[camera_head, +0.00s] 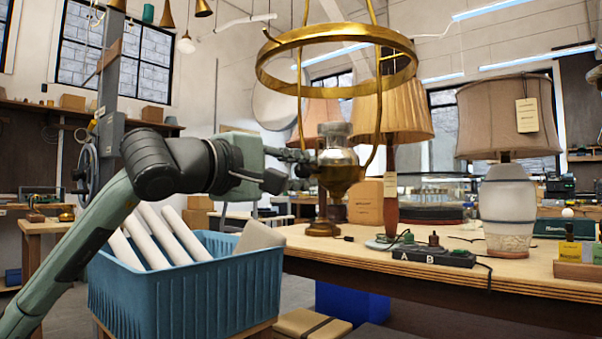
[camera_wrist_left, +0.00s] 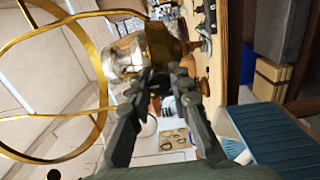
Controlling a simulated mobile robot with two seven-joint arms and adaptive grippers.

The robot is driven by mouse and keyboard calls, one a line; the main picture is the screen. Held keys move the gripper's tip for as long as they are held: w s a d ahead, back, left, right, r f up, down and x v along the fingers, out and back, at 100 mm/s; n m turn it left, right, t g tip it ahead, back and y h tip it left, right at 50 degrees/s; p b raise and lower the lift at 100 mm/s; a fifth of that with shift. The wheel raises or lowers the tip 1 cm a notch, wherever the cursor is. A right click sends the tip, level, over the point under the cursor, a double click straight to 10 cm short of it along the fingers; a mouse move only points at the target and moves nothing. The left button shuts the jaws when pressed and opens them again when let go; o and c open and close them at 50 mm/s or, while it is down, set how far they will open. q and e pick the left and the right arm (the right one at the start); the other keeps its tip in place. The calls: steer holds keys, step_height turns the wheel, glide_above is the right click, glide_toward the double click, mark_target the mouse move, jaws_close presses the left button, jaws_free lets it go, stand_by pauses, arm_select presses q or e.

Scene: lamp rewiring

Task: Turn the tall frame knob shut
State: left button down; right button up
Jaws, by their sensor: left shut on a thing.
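A tall brass lamp frame (camera_head: 290,78) has a wide ring held by thin rods. Under the ring is a brass lamp body (camera_head: 339,178) with a clear glass piece (camera_head: 335,131) on top. My left gripper (camera_head: 312,163) reaches in from the left to the side of the brass body. In the left wrist view its fingers (camera_wrist_left: 164,80) are closed together at the brass body (camera_wrist_left: 160,42), on a small dark knob (camera_wrist_left: 157,86) that the fingers partly hide. I cannot tell the knob's angle. My right gripper is in neither view.
A blue crate (camera_head: 185,300) with white rolls stands below my left arm. On the workbench (camera_head: 400,262) are a black A/B socket strip (camera_head: 430,256), a pleated-shade lamp (camera_head: 397,110) and a white-bodied lamp (camera_head: 506,205). Cords lie between them.

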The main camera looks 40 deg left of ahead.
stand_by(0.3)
arm_select(q)
steer(key=c, duration=1.4)
jaws_free()
steer(key=shift+o, duration=0.2)
steer(key=shift+s+a+f, duration=0.1)
steer(key=shift+s+a, duration=0.05)
steer(key=shift+s, duration=0.35)
steer(key=s, duration=1.1)
steer(key=shift+a, duration=0.4)
